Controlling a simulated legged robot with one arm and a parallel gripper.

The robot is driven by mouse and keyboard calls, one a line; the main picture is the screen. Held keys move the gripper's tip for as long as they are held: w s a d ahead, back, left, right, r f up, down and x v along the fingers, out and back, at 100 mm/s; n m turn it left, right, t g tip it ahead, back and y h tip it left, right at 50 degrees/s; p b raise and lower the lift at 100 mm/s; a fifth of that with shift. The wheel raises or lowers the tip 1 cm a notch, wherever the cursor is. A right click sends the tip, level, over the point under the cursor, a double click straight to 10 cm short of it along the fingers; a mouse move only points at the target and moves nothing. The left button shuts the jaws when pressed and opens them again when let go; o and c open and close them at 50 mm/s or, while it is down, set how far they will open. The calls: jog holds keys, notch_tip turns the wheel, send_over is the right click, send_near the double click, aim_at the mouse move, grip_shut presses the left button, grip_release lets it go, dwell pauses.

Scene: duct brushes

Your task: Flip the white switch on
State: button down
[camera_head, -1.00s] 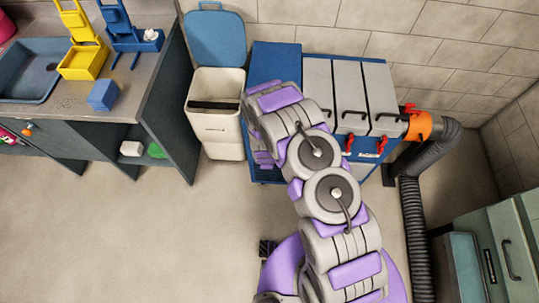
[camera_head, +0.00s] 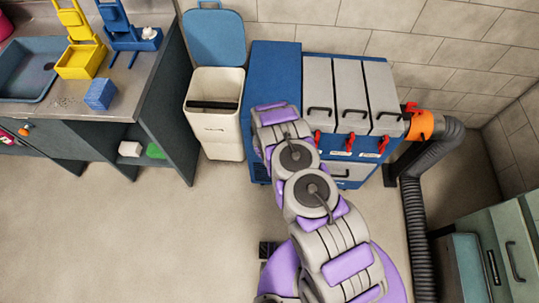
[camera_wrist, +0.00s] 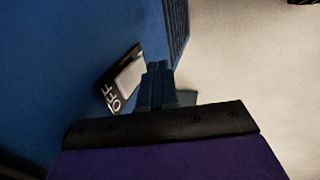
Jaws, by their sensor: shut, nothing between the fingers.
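The white switch (camera_wrist: 129,76) shows in the wrist view, set in a black plate with the word OFF at its lower end. The plate is on the blue side panel of the cabinet (camera_wrist: 60,60), close to a corner edge. My gripper (camera_wrist: 158,72) is shut and empty, with its narrow fingertips just right of the switch and partly over its plate's edge. I cannot tell whether they touch it. In the head view the blue cabinet (camera_head: 272,70) stands beyond my arm, and my arm hides the gripper and the switch.
Grey panels with black handles (camera_head: 352,90) and red levers sit right of the cabinet top. An orange collar (camera_head: 420,125) joins a black duct hose (camera_head: 418,220). A white bin (camera_head: 215,110) with a raised blue lid stands left. Open floor lies in front.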

jog(key=shift+w, duration=0.5)
jog(key=shift+w+f+t+b, duration=0.2)
jog(key=shift+t+b, duration=0.1)
jog(key=shift+b, duration=0.95)
jog(key=shift+r, duration=0.15)
